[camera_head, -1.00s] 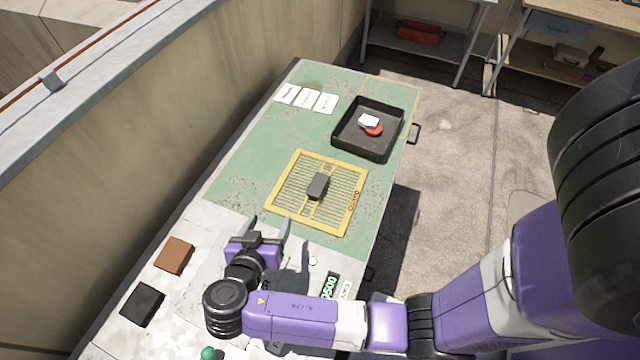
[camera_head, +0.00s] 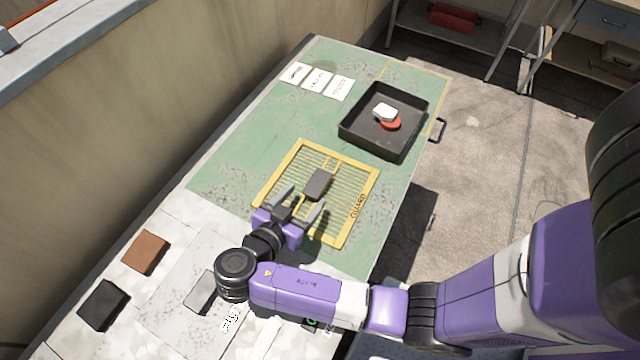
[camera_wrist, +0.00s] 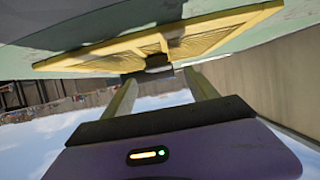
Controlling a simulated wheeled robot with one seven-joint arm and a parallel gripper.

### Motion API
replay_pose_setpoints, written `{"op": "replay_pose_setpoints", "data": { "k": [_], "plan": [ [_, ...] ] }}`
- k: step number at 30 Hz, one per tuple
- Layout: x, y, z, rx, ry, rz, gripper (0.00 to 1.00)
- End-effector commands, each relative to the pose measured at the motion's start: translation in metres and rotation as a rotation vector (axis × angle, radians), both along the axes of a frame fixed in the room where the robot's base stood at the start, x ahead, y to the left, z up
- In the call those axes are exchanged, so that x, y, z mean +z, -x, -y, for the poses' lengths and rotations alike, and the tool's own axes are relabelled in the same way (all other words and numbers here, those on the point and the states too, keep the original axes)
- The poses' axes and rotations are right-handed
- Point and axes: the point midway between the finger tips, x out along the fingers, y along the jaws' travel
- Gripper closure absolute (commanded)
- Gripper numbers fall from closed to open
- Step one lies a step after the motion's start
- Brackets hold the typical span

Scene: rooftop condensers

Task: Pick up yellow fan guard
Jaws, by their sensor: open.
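The yellow fan guard (camera_head: 362,188), a square slatted frame marked "GUARD", lies flat on the green part of the table. A dark grey block (camera_head: 318,184) sits at its middle. My gripper (camera_head: 300,203) is open and empty, over the near-left part of the guard, with its fingers pointing at the block. In the wrist view the guard (camera_wrist: 215,38) spans the top, and the block (camera_wrist: 158,62) shows between and beyond the open fingers (camera_wrist: 162,92). I cannot tell the exact height of the fingers above the guard.
A black tray (camera_head: 350,134) with a white piece and a red piece stands behind the guard. White cards (camera_head: 318,79) lie at the back left. Brown (camera_head: 145,252) and black (camera_head: 104,305) blocks lie at the near left. A wall runs along the left.

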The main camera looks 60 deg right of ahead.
Motion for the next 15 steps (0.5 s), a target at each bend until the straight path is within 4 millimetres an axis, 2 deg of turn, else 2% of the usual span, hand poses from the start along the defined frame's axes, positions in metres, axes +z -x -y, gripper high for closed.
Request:
{"op": "replay_pose_setpoints", "data": {
  "k": [15],
  "plan": [
    [-0.022,-0.001,0.056,-0.001,-0.001,-0.003,0.33]
  ]
}}
